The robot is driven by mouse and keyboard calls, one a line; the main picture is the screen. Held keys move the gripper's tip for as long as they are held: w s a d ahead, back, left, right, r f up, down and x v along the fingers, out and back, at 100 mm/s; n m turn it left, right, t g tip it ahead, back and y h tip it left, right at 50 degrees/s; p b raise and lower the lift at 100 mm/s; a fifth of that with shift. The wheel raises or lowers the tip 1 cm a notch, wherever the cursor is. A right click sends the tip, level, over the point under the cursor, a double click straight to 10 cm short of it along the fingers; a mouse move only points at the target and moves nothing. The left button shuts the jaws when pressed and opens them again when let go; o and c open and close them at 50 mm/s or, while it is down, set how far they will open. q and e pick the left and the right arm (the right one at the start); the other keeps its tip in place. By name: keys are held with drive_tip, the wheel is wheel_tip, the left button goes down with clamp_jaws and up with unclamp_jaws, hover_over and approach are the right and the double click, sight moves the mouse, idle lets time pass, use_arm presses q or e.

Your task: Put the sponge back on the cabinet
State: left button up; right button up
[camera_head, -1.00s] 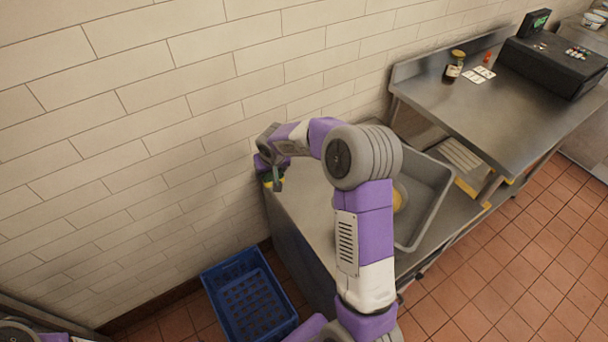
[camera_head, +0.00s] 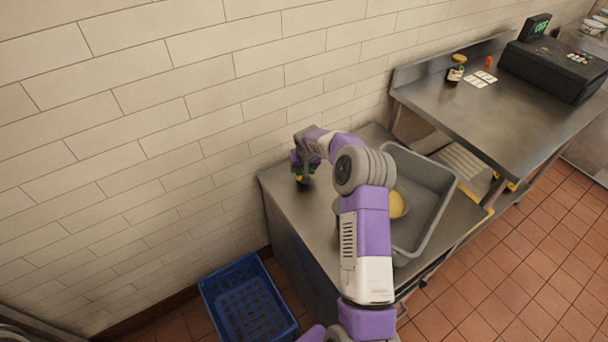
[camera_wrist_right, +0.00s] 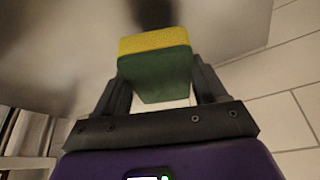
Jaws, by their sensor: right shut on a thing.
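The sponge (camera_wrist_right: 155,68), yellow on one side and green on the other, sits between the fingers of my right gripper (camera_wrist_right: 155,90) in the right wrist view. In the head view my right gripper (camera_head: 304,180) is over the left part of the steel cabinet top (camera_head: 290,208), near the tiled wall. Only a small green and yellow bit of the sponge shows there. I cannot tell whether the sponge touches the cabinet top. My left gripper is not in view.
A grey bin (camera_head: 436,205) with a yellow round thing (camera_head: 397,204) in it stands right of my arm. A blue crate (camera_head: 245,306) is on the floor at the cabinet's left. A steel table holds a jar (camera_head: 456,70) and a black register (camera_head: 550,66).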

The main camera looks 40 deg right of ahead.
wheel_tip(320, 180, down, 4)
drive_tip(key=shift+r+b, duration=0.15)
drive_tip(key=shift+b, duration=0.2)
drive_tip(key=o, duration=0.9)
drive_tip(key=shift+o, duration=0.2)
drive_tip(key=shift+r, duration=0.2)
drive_tip(key=p+v, duration=0.2)
drive_tip(key=v, duration=0.9)
drive_tip(key=shift+r, duration=0.4)
